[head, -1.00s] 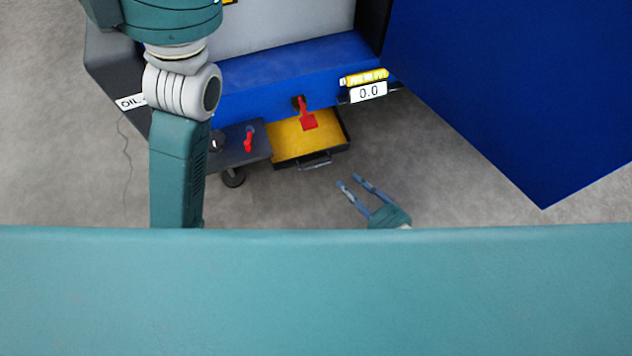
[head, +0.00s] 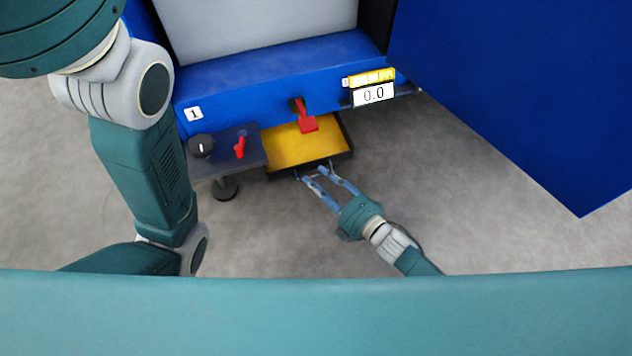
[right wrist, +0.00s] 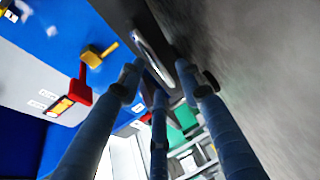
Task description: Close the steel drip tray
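The drip tray (head: 298,146) is a dark, shallow drawer with a yellow inside, pulled out below the blue machine's front. Its front edge has a handle, now partly covered by my right gripper (head: 312,174). That gripper's blue fingers are spread apart and reach to the tray's front at the handle. In the right wrist view, the tray's dark front with a pale handle (right wrist: 152,56) lies just ahead of the open fingers (right wrist: 162,82). I cannot tell whether they touch it. My left arm is at the left; its gripper is out of view.
A small dark shelf (head: 226,160) with a black knob (head: 201,146) and a red lever (head: 240,147) stands left of the tray. A red lever (head: 308,123) hangs above the tray. A large blue panel (head: 510,90) stands right. Floor right of the tray is clear.

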